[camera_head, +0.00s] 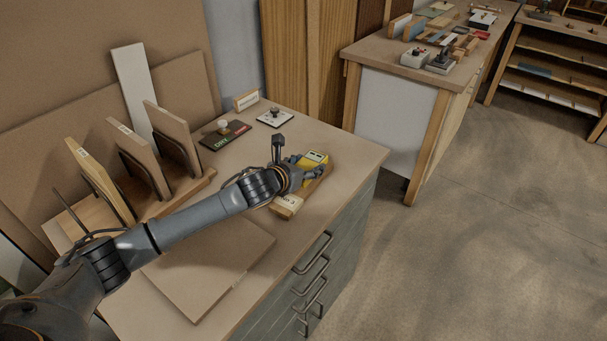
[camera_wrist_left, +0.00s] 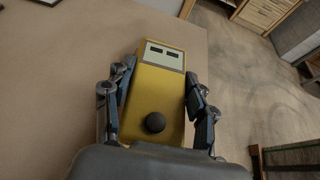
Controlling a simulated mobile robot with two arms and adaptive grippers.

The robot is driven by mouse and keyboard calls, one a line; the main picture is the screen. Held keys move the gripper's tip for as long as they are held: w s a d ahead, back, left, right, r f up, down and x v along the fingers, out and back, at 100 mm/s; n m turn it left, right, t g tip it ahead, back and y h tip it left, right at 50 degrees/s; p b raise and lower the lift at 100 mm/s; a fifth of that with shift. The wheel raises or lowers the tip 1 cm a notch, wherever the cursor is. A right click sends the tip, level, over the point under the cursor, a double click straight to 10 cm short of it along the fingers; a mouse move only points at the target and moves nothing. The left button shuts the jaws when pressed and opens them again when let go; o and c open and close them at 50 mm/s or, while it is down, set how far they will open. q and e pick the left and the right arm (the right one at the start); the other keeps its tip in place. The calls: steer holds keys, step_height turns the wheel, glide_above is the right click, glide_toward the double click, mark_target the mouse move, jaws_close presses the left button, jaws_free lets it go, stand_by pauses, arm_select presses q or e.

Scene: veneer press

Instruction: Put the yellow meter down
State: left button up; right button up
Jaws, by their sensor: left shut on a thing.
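The yellow meter (camera_wrist_left: 158,95) is a yellow box with a pale display panel and a dark round knob, seen in the left wrist view between my fingers. My left gripper (camera_wrist_left: 158,100) is shut on it, one finger on each side. In the head view the yellow meter (camera_head: 314,159) shows partly behind my left gripper (camera_head: 303,172), over the right part of the workbench top (camera_head: 345,152). A wooden piece with a pale label (camera_head: 287,206) lies just below it in the picture. I cannot tell whether the meter touches anything under it. My right gripper is not in view.
A green and red board (camera_head: 226,136) with a knob and a white plate (camera_head: 274,118) lie toward the back. Upright panels in a rack (camera_head: 172,140) stand at left. A flat board (camera_head: 205,268) lies at the front. The bench's right edge is close to the meter.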

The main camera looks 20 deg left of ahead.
arm_select(q)
steer(key=f, duration=0.2)
steer(key=a+f+p, duration=0.1)
steer(key=shift+s+f, duration=0.15)
steer(key=shift+f, duration=0.35)
steer(key=o, duration=1.3)
steer(key=shift+f, duration=0.15)
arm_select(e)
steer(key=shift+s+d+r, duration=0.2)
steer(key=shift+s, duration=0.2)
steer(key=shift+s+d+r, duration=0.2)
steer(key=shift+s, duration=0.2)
arm_select(q)
steer(key=b+v, duration=0.1)
steer(key=v, duration=0.9)
steer(key=shift+s+a, duration=0.15)
steer(key=shift+s, duration=0.15)
steer(key=shift+s+a+r, duration=0.1)
steer(key=shift+s+r, duration=0.35)
steer(key=shift+s, duration=0.2)
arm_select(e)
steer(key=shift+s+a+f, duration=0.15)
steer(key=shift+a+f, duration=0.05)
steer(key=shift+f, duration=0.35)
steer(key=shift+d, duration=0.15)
